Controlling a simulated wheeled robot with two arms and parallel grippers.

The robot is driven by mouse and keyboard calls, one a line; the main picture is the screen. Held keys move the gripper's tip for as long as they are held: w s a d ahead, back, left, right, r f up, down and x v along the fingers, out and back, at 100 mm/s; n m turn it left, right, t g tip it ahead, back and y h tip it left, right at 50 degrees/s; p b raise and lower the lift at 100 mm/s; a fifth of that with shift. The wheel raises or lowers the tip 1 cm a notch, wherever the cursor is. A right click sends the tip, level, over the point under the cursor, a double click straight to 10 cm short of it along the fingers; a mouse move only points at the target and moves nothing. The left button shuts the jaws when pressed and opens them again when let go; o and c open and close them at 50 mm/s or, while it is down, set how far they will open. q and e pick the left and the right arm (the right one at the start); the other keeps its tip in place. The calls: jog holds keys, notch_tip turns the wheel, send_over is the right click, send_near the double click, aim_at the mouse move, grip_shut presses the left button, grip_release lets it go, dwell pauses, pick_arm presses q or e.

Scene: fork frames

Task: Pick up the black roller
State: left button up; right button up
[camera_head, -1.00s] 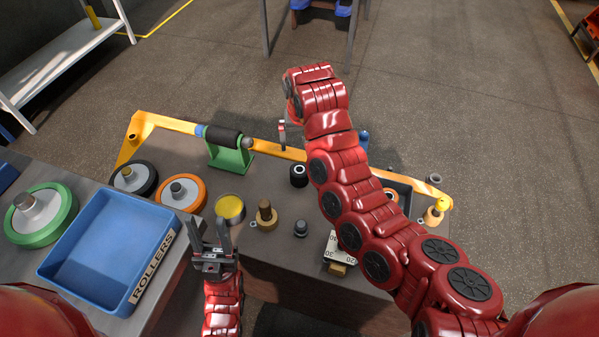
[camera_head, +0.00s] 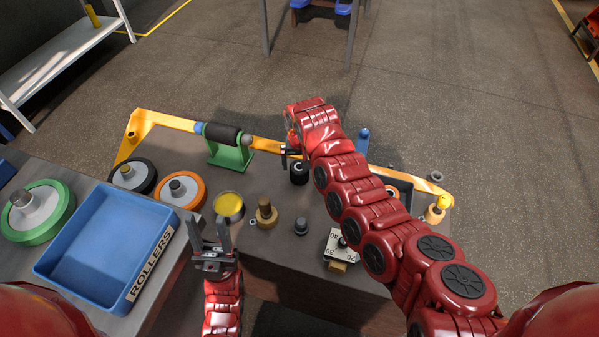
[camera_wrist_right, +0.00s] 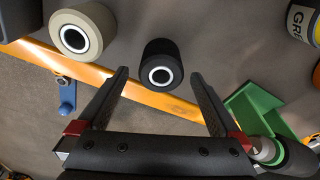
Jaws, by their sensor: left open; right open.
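A short black roller (camera_head: 299,175) with a white-ringed bore stands on the grey table, partly under my right gripper. In the right wrist view the black roller (camera_wrist_right: 161,68) lies ahead, between the lines of the two fingers. My right gripper (camera_wrist_right: 160,76) is open and empty; its fingertips are on either side of the roller's image, and I cannot tell if they touch it. A longer black roller (camera_head: 222,133) rests on a green stand (camera_head: 231,157). My left gripper (camera_head: 211,226) is open and empty at the table's near edge.
A blue tray (camera_head: 78,287) marked ROLLERS is empty at left. Wheels, a yellow tin (camera_head: 229,206) and a brass part (camera_head: 265,213) stand nearby. A yellow bar (camera_head: 267,146) runs along the table's far edge. A beige roller (camera_wrist_right: 77,32) is near the right gripper.

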jog(key=shift+w+a+f+b, duration=0.1)
jog(key=shift+w+f+b, duration=0.15)
jog(key=shift+f, duration=0.85)
jog(key=shift+w+a+f+b, duration=0.1)
jog(key=shift+w+f+b, duration=0.1)
jog(key=shift+f, duration=0.9)
jog(key=c, duration=1.5)
jog(key=shift+c, duration=0.4)
jog(key=shift+r, duration=0.15)
